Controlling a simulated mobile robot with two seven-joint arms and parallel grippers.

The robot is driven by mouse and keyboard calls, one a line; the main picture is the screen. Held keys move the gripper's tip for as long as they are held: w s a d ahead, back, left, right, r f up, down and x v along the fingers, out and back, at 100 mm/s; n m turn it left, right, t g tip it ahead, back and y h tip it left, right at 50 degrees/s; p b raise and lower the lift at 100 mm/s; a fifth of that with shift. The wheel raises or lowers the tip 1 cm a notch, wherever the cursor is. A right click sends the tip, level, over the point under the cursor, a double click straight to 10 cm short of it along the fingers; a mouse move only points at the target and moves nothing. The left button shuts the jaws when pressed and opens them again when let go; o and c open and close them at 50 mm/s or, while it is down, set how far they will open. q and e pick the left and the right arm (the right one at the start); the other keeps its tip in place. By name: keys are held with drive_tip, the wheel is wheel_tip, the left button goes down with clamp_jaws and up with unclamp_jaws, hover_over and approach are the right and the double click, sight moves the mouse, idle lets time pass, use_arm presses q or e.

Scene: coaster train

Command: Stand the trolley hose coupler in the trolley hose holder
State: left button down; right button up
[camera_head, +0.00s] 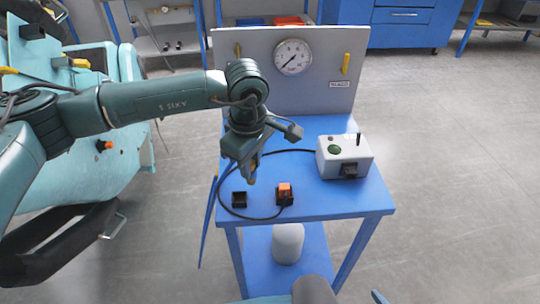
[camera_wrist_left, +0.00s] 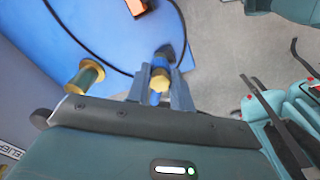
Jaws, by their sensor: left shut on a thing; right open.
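My left gripper (camera_head: 250,176) is above the left part of the blue trolley top (camera_head: 315,197). In the left wrist view its fingers (camera_wrist_left: 162,88) are shut around a brass-coloured piece, which I take as the hose coupler (camera_wrist_left: 157,90). Its tip also shows in the head view (camera_head: 253,177). An open-looking black square block (camera_head: 239,200), seemingly the hose holder, sits below the gripper near the trolley's left front corner, apart from the coupler. A black hose (camera_head: 222,198) loops around this block. My right gripper is not in view.
An orange piece in a black base (camera_head: 285,192) stands right of the block. A grey box (camera_head: 343,158) stands further right. A gauge panel (camera_head: 325,62) rises behind. Another brass-ended cylinder (camera_wrist_left: 86,76) shows in the wrist view. A teal car (camera_head: 110,160) is at left.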

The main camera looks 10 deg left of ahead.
use_arm(q)
drive_tip(key=a, duration=0.1)
drive_tip(key=a+r+n, duration=0.1)
drive_tip(key=a+g, duration=0.1)
drive_tip(key=shift+w+a+r+n+p, duration=0.15)
drive_tip(key=shift+w+a+n+p, duration=0.1)
drive_tip(key=shift+w+n+p, duration=0.05)
use_arm(e)
drive_tip(key=shift+s+d+r+m, duration=0.15)
drive_tip(key=shift+s+d+m, duration=0.05)
drive_tip(key=shift+d+m, duration=0.1)
use_arm(q)
wheel_tip(320, 180, down, 6)
drive_tip(key=b, duration=0.5)
drive_tip(key=shift+r+b, duration=0.15)
drive_tip(key=shift+b, duration=0.15)
use_arm(e)
drive_tip(key=shift+w+a+f+t+y, duration=0.2)
drive_tip(key=shift+w+a+f+y, duration=0.1)
drive_tip(key=shift+a, duration=0.2)
drive_tip(key=shift+w+a+f+t+y, duration=0.15)
drive_tip(key=shift+a+f+t+y, duration=0.1)
drive_tip(key=shift+a, duration=0.2)
drive_tip(key=shift+s+f, duration=0.1)
drive_tip(key=shift+f, duration=0.1)
drive_tip(key=shift+w+d+f, duration=0.1)
drive_tip(key=shift+w, duration=0.1)
